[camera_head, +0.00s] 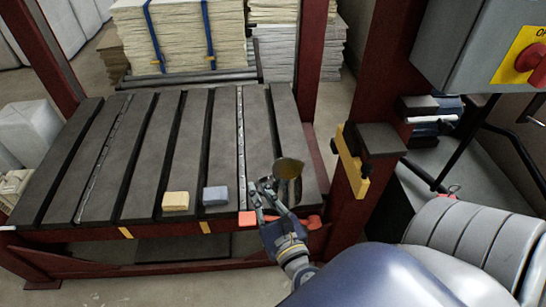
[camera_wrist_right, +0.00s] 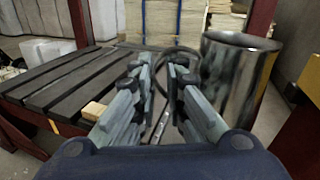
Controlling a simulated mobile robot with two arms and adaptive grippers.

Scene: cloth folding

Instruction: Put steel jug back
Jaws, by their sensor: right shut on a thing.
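The steel jug (camera_head: 293,190) is a shiny cylinder with an open top, near the front right corner of the slatted table (camera_head: 182,150). In the right wrist view the jug (camera_wrist_right: 238,80) stands roughly upright, to the right of my fingers. Its ring handle (camera_wrist_right: 165,50) lies between the fingertips. My right gripper (camera_head: 265,187) is shut on this handle, and its fingers also show in the right wrist view (camera_wrist_right: 163,82). I cannot tell whether the jug's base touches the table. My left gripper is not in view.
A yellow block (camera_head: 175,201) and a blue-grey block (camera_head: 215,196) lie near the table's front edge, left of the jug. Orange-red pieces (camera_head: 247,218) sit at the front edge. A dark red post (camera_head: 350,195) stands to the right. The table's back and left are clear.

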